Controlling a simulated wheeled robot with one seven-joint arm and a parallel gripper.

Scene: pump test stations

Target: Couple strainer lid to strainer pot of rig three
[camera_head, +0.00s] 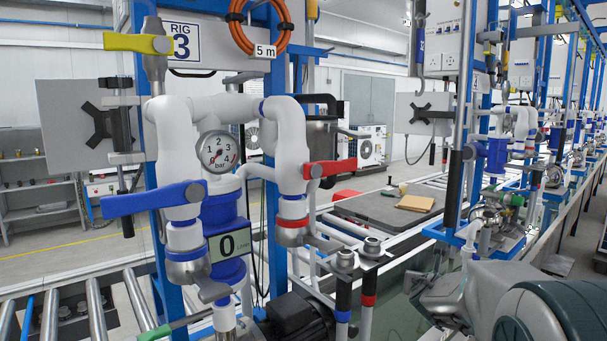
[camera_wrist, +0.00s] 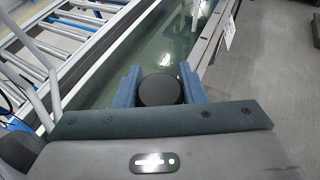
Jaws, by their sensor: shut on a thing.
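My gripper shows in the wrist view (camera_wrist: 159,88), its two blue fingers closed on the sides of a dark round piece (camera_wrist: 160,91), which I take to be the strainer lid. In the head view my gripper (camera_head: 428,288) is at the lower right, right of rig three and apart from it; the held piece is hard to make out there. Rig three carries a sign (camera_head: 183,41), white pipes, a pressure gauge (camera_head: 218,151) and blue and red valve levers. A grey metal vessel (camera_head: 321,150) with a black handle stands behind the pipes; I cannot tell whether it is the strainer pot.
A dark motor (camera_head: 300,318) and two upright posts with metal tops (camera_head: 372,246) stand at the rig's lower right. A grey mat (camera_head: 372,208) with a tan pad (camera_head: 415,203) lies behind. Further rigs line the right. A roller conveyor (camera_head: 95,310) is at lower left.

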